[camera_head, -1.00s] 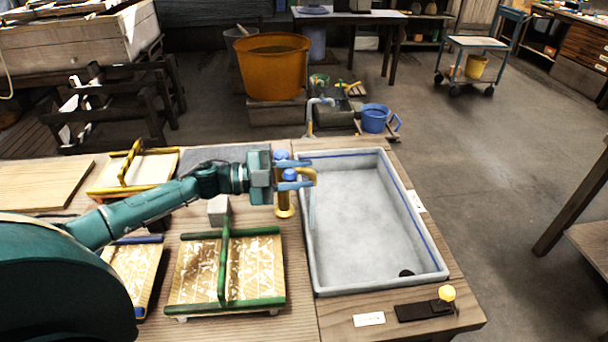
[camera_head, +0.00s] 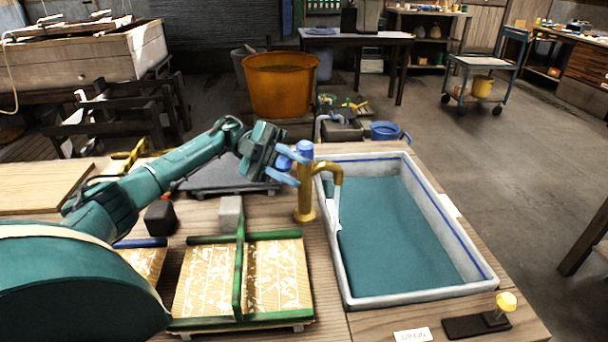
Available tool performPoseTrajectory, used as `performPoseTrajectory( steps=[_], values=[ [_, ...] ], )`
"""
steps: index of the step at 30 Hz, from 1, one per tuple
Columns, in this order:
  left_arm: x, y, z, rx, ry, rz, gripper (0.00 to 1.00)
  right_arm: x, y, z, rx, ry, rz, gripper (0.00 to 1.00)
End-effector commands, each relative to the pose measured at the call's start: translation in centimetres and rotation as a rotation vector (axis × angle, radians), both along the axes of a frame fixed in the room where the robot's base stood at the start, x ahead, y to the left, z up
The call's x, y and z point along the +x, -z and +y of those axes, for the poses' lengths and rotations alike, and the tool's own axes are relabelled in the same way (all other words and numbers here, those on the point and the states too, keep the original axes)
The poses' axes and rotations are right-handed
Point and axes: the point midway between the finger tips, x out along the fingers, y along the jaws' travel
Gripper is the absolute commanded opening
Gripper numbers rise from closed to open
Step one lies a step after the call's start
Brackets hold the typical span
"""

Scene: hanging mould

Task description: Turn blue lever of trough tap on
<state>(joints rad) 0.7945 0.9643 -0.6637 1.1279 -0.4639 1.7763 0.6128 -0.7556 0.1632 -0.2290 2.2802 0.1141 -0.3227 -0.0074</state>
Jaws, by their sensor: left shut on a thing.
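The brass trough tap (camera_head: 305,195) stands upright at the left edge of the white trough (camera_head: 415,293). Its blue lever (camera_head: 305,147) has a cap on top of the tap and a rounded end pointing left. My left gripper (camera_head: 288,166) is shut on the lever's end, with one blue finger on each side of it. A thin pale stream runs from the curved spout into the trough. Teal water (camera_head: 400,235) covers the trough's floor. My right gripper is out of view.
A green-framed mould (camera_head: 275,280) and a grey block (camera_head: 230,213) lie left of the tap. A black-based piece with a yellow knob (camera_head: 506,302) sits at the front right. An orange tub (camera_head: 283,90) stands behind the table.

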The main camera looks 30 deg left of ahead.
Motion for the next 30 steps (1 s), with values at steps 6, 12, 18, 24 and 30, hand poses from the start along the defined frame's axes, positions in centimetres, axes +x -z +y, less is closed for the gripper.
performPoseTrajectory(
  steps=[6, 12, 18, 24, 30],
  values=[
    [-0.41, 0.24, 0.68, -0.001, 0.076, 0.0, 0.0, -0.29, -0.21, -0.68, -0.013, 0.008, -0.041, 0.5],
    [-0.58, 0.14, 0.91, -0.001, 0.108, 0.001, 0.0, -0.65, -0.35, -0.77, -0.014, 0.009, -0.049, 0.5],
    [-0.65, 0.07, 0.96, 0.0, 0.117, 0.001, 0.0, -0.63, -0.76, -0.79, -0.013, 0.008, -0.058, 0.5],
    [-0.66, 0.06, 0.96, -0.001, 0.116, 0.001, 0.0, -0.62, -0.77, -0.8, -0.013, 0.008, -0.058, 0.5],
    [-0.64, 0.04, 0.96, 0.0, 0.115, 0.001, 0.43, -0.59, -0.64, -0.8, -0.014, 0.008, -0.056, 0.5]
  ],
)
